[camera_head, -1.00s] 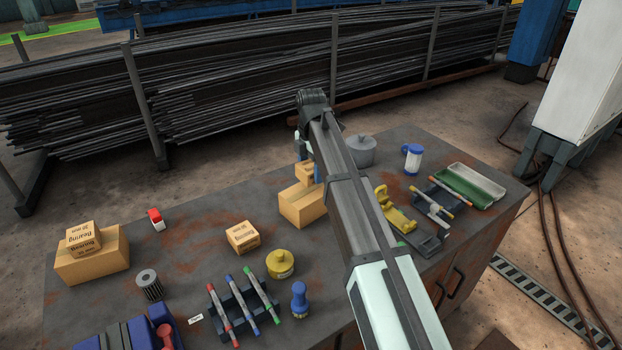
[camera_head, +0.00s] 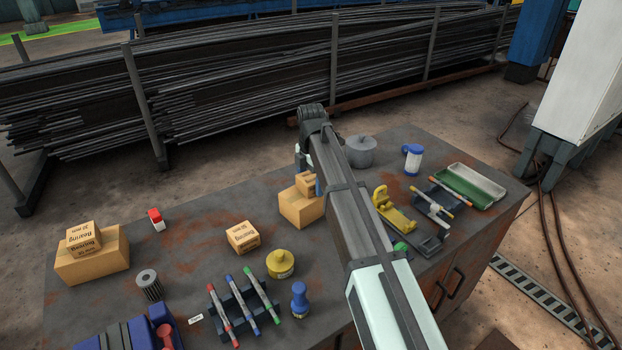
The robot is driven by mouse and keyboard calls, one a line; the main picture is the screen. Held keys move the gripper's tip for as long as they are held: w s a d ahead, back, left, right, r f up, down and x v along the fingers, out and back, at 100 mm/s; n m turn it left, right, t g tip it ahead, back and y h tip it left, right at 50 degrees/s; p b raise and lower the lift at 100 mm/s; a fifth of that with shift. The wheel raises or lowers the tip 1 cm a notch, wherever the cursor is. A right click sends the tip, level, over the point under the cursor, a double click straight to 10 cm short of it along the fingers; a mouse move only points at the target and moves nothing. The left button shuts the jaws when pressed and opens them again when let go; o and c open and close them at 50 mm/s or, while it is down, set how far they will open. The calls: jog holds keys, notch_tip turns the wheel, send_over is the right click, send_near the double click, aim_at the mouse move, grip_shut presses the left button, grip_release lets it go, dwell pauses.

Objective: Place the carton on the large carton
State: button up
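A small carton (camera_head: 305,184) is at the top of a large carton (camera_head: 299,208) in the middle of the bench, partly hidden by my arm. It looks slightly turned and appears to rest on the large carton's top, though the contact is partly hidden. My gripper (camera_head: 318,186) is at the small carton's right side, where only a blue bit shows beside my arm. My arm hides the fingers, so whether they are closed on the carton does not show. At the left, another small carton (camera_head: 83,238) sits on another large carton (camera_head: 92,263).
A single small carton (camera_head: 243,237) stands left of the middle stack. A yellow pot (camera_head: 280,263), a marker rack (camera_head: 238,305) and a blue stamp (camera_head: 299,299) are in front. A grey lidded pot (camera_head: 360,151) is behind my arm.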

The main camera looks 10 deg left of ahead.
aim_at(311, 177)
jog(key=shift+o, duration=0.2)
notch_tip(311, 177, up, 12)
jog(key=shift+r, duration=0.15)
dwell(0.5)
